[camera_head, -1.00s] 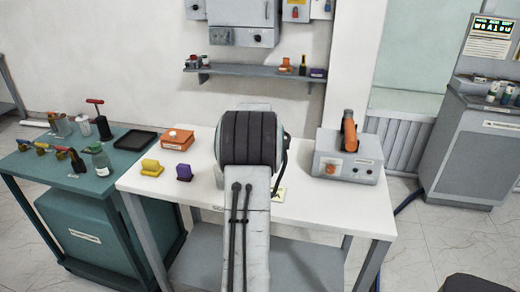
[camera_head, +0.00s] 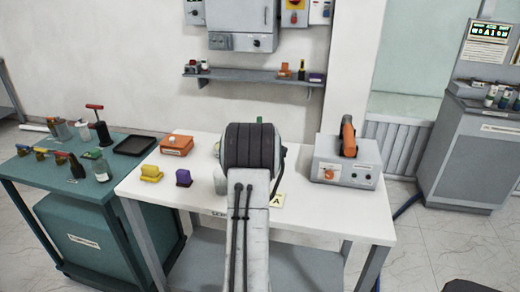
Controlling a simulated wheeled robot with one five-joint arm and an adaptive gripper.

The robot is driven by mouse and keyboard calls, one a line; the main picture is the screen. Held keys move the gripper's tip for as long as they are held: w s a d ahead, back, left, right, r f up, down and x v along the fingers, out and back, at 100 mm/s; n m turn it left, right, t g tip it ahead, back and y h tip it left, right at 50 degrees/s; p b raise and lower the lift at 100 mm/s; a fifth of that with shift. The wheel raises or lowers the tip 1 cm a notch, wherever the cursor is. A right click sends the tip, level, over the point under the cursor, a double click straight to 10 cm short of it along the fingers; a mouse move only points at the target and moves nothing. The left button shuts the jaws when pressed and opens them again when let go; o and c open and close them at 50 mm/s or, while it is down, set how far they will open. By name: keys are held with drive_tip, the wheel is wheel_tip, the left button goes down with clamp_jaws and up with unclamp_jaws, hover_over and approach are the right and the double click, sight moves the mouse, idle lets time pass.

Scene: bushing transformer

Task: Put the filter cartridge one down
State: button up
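My arm reaches forward over the white table (camera_head: 310,222). Its thick dark joint hides the middle of the table and my gripper. I cannot see the gripper's fingers or whether they hold anything. No filter cartridge can be made out for sure. A label with the letter A (camera_head: 277,201) lies on the table to the right of my arm.
On the white table are an orange box (camera_head: 176,145), a yellow block (camera_head: 151,173), a purple block (camera_head: 184,178) and a grey device with an orange handle (camera_head: 347,160). The teal bench (camera_head: 120,185) at left holds a black tray (camera_head: 135,145) and bottles. A wall shelf (camera_head: 255,76) is behind.

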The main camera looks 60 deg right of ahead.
drive_tip(key=o, duration=1.3)
drive_tip(key=shift+a+r, duration=0.1)
